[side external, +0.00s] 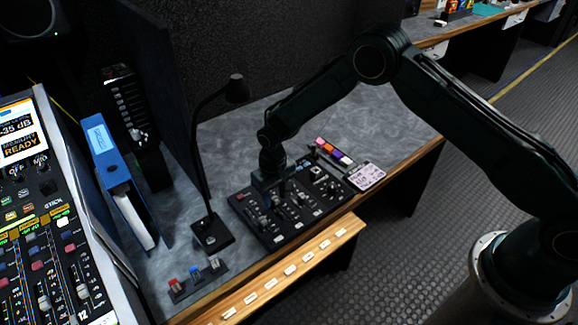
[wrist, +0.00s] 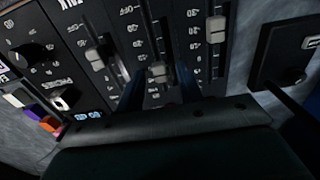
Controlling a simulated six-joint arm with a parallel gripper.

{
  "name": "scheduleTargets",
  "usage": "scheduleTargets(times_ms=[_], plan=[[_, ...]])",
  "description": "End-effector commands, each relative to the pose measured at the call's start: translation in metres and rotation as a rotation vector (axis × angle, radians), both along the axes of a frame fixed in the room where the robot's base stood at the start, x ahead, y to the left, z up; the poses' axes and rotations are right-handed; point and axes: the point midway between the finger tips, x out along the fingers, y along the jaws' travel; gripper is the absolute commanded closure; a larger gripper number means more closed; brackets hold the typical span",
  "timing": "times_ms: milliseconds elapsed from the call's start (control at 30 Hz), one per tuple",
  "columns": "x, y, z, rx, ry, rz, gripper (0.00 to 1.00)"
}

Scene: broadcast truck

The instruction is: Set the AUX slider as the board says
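A black control panel (side external: 291,228) with several sliders and knobs lies on the grey desk. In the wrist view, three slider knobs show: a left one (wrist: 95,58), a middle one (wrist: 160,72) and a right one (wrist: 216,28). The scale markings are too small and tilted to read surely, and I cannot tell which slider is AUX. My gripper (side external: 279,192) points down over the panel. In the wrist view my gripper (wrist: 158,88) is open, one finger on either side of the middle knob. A small pale card (side external: 366,176) with unreadable writing lies beside the panel.
A desk lamp (side external: 212,232) stands left of the panel. A small switch box (side external: 197,278), a blue binder (side external: 108,150) and a larger mixer with a lit screen (side external: 20,130) are further left. Coloured blocks (side external: 333,151) lie behind the panel. A wooden ledge (side external: 300,262) runs along the front.

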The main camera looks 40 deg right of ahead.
Motion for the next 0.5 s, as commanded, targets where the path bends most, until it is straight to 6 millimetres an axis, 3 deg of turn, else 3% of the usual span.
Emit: scheduleTargets(times_ms=[267,433,500], plan=[[0.0000,0.0000,-0.0008,0.000,0.000,0.000,0.66],[0.0000,0.0000,-0.0007,0.000,0.000,0.000,0.99],[0.0000,0.0000,-0.0006,0.000,0.000,0.000,1.00]])
